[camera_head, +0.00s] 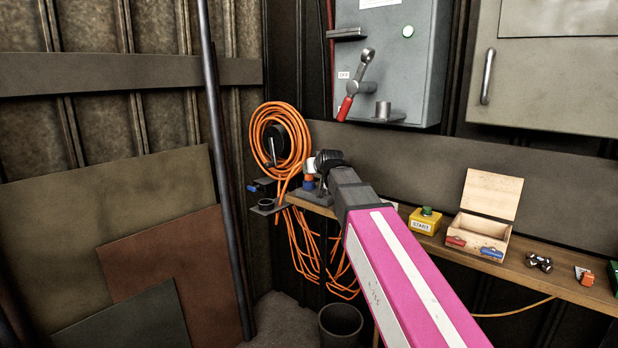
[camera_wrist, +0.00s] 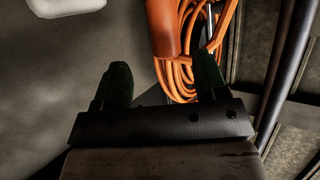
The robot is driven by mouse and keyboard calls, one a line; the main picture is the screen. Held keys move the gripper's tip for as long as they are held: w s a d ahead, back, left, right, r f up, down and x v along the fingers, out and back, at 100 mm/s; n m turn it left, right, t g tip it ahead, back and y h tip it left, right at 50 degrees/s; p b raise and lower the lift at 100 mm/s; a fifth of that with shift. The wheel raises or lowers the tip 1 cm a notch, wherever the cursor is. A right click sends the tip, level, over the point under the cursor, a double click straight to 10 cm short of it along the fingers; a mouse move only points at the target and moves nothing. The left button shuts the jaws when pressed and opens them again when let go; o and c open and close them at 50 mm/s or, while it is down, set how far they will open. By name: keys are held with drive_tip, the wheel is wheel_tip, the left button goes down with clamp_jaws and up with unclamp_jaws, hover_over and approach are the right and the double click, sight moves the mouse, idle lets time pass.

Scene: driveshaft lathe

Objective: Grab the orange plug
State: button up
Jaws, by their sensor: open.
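The orange plug (camera_head: 308,183) is a small orange piece at the left end of the wooden shelf, just below and left of my gripper in the head view. In the wrist view an orange rounded body, which looks like the plug (camera_wrist: 163,28), shows beyond the fingertips, roughly in line with the gap between them. My gripper (camera_wrist: 160,80) is open, with two dark fingers apart and nothing between them. In the head view my gripper (camera_head: 322,160) is small and partly hidden by my own arm, so contact with the plug cannot be told.
A coiled orange cable (camera_head: 281,143) hangs on the wall reel, with loops below the shelf (camera_head: 560,280). A grey switch box (camera_head: 388,60) is above. A yellow START button box (camera_head: 425,221) and an open wooden box (camera_head: 478,232) stand right. A bin (camera_head: 341,325) is below.

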sight(309, 176)
drive_tip(key=x, duration=0.7)
drive_tip(key=shift+s+a, duration=0.15)
drive_tip(key=shift+a, duration=0.2)
drive_tip(key=c, duration=1.1)
